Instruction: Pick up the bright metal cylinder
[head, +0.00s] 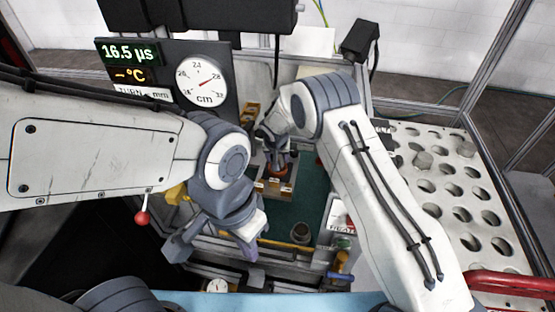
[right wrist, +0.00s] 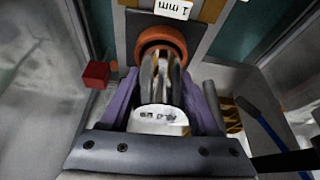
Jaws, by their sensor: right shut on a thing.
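The bright metal cylinder (right wrist: 160,78) shows in the right wrist view between the two purple fingers of my right gripper (right wrist: 161,92). Its near end carries a pale face with dark marks, and its far end meets an orange ring (right wrist: 162,37). I cannot tell whether it still sits in the ring. In the head view my right gripper (head: 277,158) is above the orange-ringed fixture, and the cylinder is hidden there. My left gripper (head: 214,248) is at the lower left, its fingers apart, with nothing seen between them.
A dark cup (head: 300,233) stands on the green surface (head: 313,195). A dial panel (head: 203,82) stands behind. A red block (right wrist: 96,74) is left of the ring.

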